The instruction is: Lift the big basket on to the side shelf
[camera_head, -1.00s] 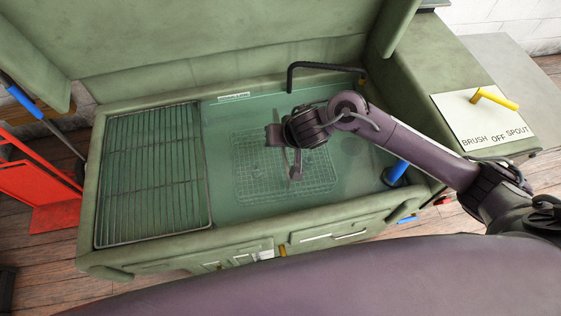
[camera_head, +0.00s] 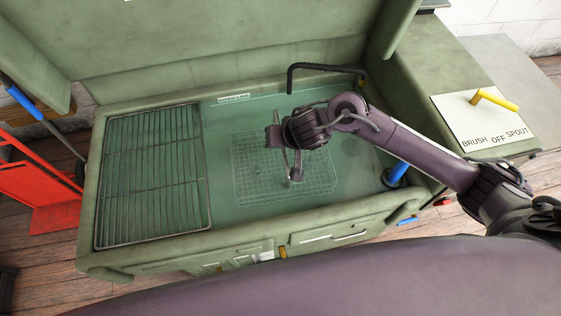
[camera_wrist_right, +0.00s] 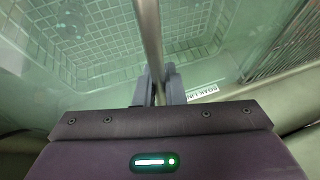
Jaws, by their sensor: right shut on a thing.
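The big wire basket (camera_head: 262,190) sits in the greenish liquid of the wash tank; its mesh also fills the upper left of the right wrist view (camera_wrist_right: 95,35). Its upright handle (camera_head: 298,165) rises towards my right gripper (camera_head: 279,140). In the right wrist view the handle (camera_wrist_right: 149,35) runs down between the fingers (camera_wrist_right: 152,88), which are shut on it. The fingers are mostly hidden in the head view. The side shelf, a wire rack (camera_head: 150,215), lies left of the liquid and is empty. My left gripper is not in view.
The green tank rim (camera_head: 290,222) runs along the front. A black spout (camera_head: 325,67) stands at the back and a blue handle (camera_head: 397,171) at the right. A yellow lever (camera_head: 495,99) sits on a labelled plate. A red frame (camera_head: 45,185) stands left.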

